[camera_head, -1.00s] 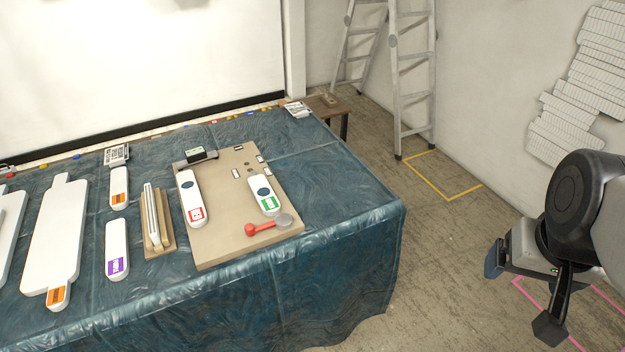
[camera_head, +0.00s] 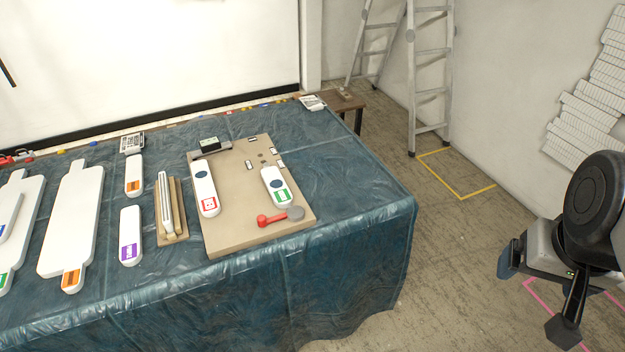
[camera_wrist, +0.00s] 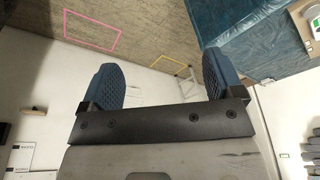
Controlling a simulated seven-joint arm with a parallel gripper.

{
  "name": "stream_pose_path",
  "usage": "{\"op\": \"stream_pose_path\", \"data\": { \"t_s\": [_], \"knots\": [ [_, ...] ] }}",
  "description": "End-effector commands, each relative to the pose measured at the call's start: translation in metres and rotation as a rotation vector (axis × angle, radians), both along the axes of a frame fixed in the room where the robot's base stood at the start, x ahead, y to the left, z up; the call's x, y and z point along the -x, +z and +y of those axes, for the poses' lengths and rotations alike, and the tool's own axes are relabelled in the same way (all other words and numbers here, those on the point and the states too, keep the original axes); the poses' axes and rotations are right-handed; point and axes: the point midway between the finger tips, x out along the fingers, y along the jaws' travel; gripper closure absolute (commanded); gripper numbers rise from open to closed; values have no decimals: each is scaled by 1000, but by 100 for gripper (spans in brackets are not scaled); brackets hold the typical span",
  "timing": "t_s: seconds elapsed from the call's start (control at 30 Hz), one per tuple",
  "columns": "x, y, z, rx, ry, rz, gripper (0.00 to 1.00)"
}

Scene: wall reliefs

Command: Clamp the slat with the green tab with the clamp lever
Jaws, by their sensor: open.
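The slat with the green tab (camera_head: 276,184) is white with a dark round spot and lies on the right part of the tan board (camera_head: 240,235). The clamp lever (camera_head: 271,220) has a red knobbed handle lying to the left of its grey round pivot (camera_head: 295,213), just below the slat's green end. Whether it touches the slat is unclear. My gripper (camera_head: 536,291) is at the far right, off the table and away from the board. In the wrist view my gripper (camera_wrist: 160,88) shows two blue fingers wide apart with nothing between them.
A white slat with a red tab (camera_head: 204,186) lies on the board's left. Left of the board are a wooden rack (camera_head: 171,238), a purple-tabbed slat (camera_head: 131,235), an orange-tabbed slat (camera_head: 134,172) and large white boards (camera_head: 73,215). The table's right end is bare cloth (camera_head: 355,205).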

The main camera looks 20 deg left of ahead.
Motion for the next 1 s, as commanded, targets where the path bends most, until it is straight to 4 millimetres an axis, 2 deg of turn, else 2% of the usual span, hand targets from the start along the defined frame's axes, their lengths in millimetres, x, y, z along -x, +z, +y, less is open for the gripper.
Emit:
{"op": "stream_pose_path", "data": {
  "t_s": [0.17, 0.37, 0.67, 1.0],
  "knots": [
    [0, 0, 0, 0, 0, 0, 15],
    [-3, 0, 2, 3, 13, 4, 46],
    [-32, 3, 20, 33, 131, 40, 46],
    [-86, 1, 67, 95, 368, 106, 46]
  ]
}}
